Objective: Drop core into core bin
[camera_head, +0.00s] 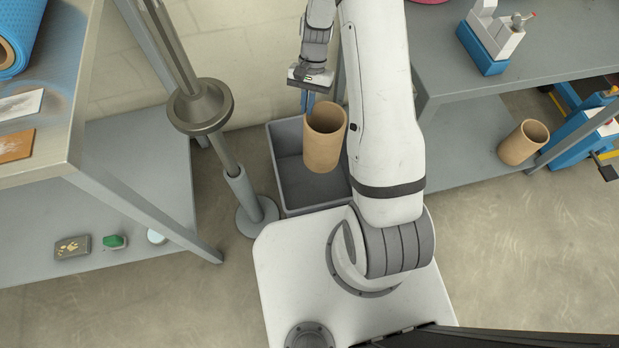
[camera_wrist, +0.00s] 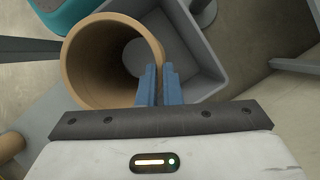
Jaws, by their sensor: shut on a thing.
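A tan cardboard core (camera_head: 323,140), an open hollow tube, hangs upright from my gripper (camera_head: 309,103) in the head view. The blue fingers are shut on its wall near the top rim. In the wrist view the core (camera_wrist: 112,62) shows its open end, with the blue fingertips of my gripper (camera_wrist: 159,78) pinching the rim. The grey core bin (camera_head: 283,177) stands on the floor behind and below the core. In the wrist view the bin (camera_wrist: 205,62) lies under and to the right of the core. The core hides part of the bin's inside.
A metal post (camera_head: 243,185) with a round foot stands just left of the bin. A steel table (camera_head: 70,150) is at left. A grey shelf (camera_head: 450,130) at right holds another tan core (camera_head: 523,142). Bare floor lies at the lower right.

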